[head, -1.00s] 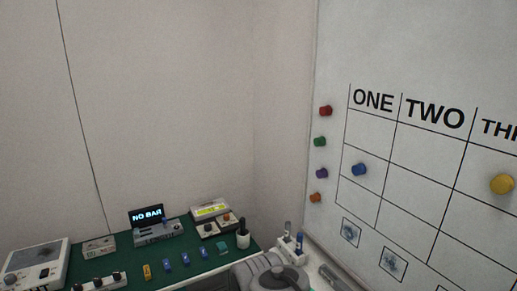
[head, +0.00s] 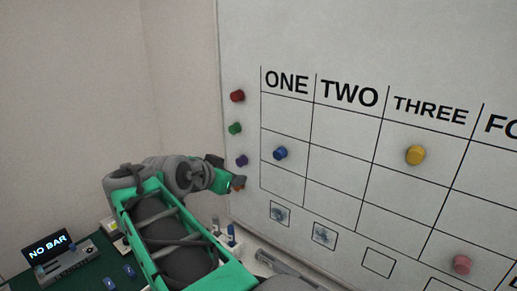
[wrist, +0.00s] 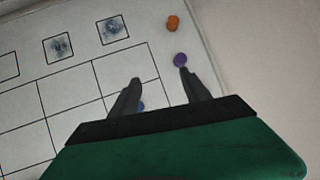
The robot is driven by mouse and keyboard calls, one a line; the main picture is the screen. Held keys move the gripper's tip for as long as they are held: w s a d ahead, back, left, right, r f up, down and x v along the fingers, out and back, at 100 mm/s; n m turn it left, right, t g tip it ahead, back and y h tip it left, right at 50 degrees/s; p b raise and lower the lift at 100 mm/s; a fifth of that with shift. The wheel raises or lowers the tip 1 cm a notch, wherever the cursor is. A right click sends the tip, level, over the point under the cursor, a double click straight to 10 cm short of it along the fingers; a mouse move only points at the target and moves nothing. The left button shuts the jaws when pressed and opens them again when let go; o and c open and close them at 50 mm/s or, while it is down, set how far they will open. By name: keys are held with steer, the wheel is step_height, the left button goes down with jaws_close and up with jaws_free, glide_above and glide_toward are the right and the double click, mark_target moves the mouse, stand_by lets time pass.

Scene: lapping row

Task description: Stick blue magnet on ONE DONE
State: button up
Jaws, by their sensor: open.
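The blue magnet (head: 280,153) sits on the whiteboard (head: 340,40), in the ONE column (head: 286,82), second cell below the heading. No row label reading DONE shows. My gripper (head: 238,182) is near the board's left edge in the head view, left of and below the blue magnet. The blue magnet (wrist: 141,106) shows partly hidden beside the left finger. The purple magnet (wrist: 180,60) is by the right fingertip; I cannot tell if they touch.
Red (head: 237,96), green (head: 235,128) and purple (head: 242,160) magnets line the board's left edge; an orange one (wrist: 173,23) is below them. Yellow (head: 415,155) and pink (head: 462,264) magnets sit further right. A green bench (head: 95,280) with devices stands lower left.

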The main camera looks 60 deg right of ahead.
mark_target(277, 154)
steer(key=s+d+r+m+g+h, duration=0.25)
steer(key=s+d+r+m, duration=0.2)
steer(key=s, duration=0.25)
steer(key=shift+n+g+y, duration=0.25)
steer(key=shift+y, duration=0.2)
steer(key=x, duration=0.2)
steer(key=p+x, duration=0.1)
steer(key=x, duration=0.2)
steer(key=p+x, duration=0.1)
steer(key=x, duration=0.1)
steer(key=shift+w+d+r, duration=0.1)
steer(key=shift+d+r, duration=0.2)
steer(key=shift+d, duration=0.15)
steer(key=shift+c, duration=0.5)
jaws_close()
steer(key=shift+a, duration=0.1)
steer(key=shift+w+a+b, duration=0.1)
steer(key=shift+a+b, duration=0.1)
steer(key=shift+a, duration=0.55)
steer(key=shift+w+a+b, duration=0.15)
steer(key=shift+a+b, duration=0.05)
steer(key=shift+a, duration=0.5)
